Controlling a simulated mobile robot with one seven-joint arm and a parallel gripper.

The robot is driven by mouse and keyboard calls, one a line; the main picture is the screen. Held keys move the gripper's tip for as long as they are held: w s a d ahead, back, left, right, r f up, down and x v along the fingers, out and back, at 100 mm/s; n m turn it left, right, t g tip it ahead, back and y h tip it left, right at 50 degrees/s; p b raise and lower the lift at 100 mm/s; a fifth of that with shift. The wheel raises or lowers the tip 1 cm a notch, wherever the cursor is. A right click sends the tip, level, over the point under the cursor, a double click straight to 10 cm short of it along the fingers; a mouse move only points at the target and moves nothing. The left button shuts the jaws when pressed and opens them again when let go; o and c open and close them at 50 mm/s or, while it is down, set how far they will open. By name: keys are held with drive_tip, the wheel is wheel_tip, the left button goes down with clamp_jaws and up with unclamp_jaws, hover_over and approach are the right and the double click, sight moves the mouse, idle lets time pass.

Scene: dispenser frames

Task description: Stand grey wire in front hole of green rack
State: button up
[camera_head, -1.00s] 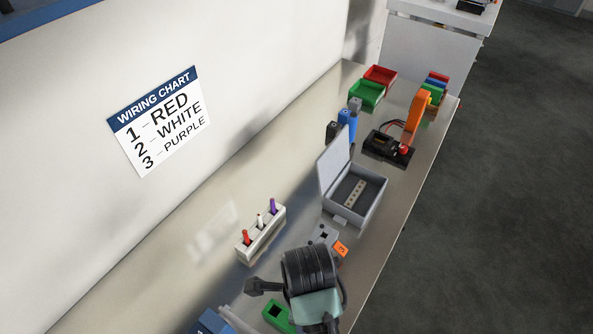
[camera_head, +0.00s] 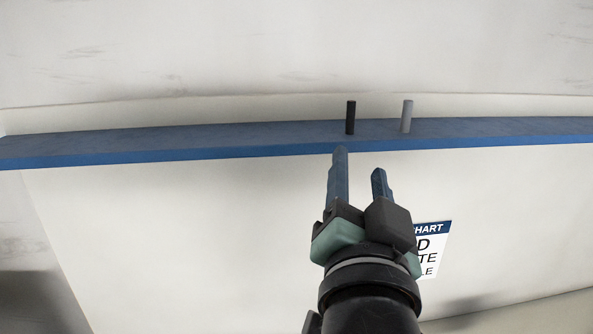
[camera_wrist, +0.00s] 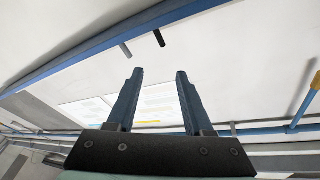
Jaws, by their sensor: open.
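A grey wire (camera_head: 407,116), a short thin rod, stands upright on the blue shelf (camera_head: 220,143) in the head view. It also shows at the shelf edge in the wrist view (camera_wrist: 125,50). My gripper (camera_head: 359,161) is open and empty, pointing up toward the shelf. In the head picture its fingertips lie below and left of the grey wire, apart from it. In the wrist view the fingers (camera_wrist: 159,74) are spread with nothing between them. The green rack is in neither current view.
A black rod (camera_head: 350,117) stands on the shelf just left of the grey wire; it also shows in the wrist view (camera_wrist: 159,38). The wiring chart (camera_head: 431,246) on the wall is partly hidden by my gripper. The rest of the shelf looks clear.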

drive_tip(key=s+a+r+n+t+y, duration=0.1)
drive_tip(key=s+a+r+n+t, duration=0.3)
drive_tip(key=r, duration=0.4)
drive_tip(key=s+a+r+n+t+y, duration=0.2)
drive_tip(key=s+r, duration=0.4)
drive_tip(key=r, duration=0.3)
drive_tip(key=shift+a+r+n+t, duration=0.25)
drive_tip(key=shift+a+n+t, duration=0.7)
drive_tip(key=shift+a, duration=0.25)
drive_tip(key=shift+s, duration=0.1)
wheel_tip(320, 180, down, 7)
drive_tip(key=b, duration=0.6)
drive_tip(key=shift+b, duration=0.4)
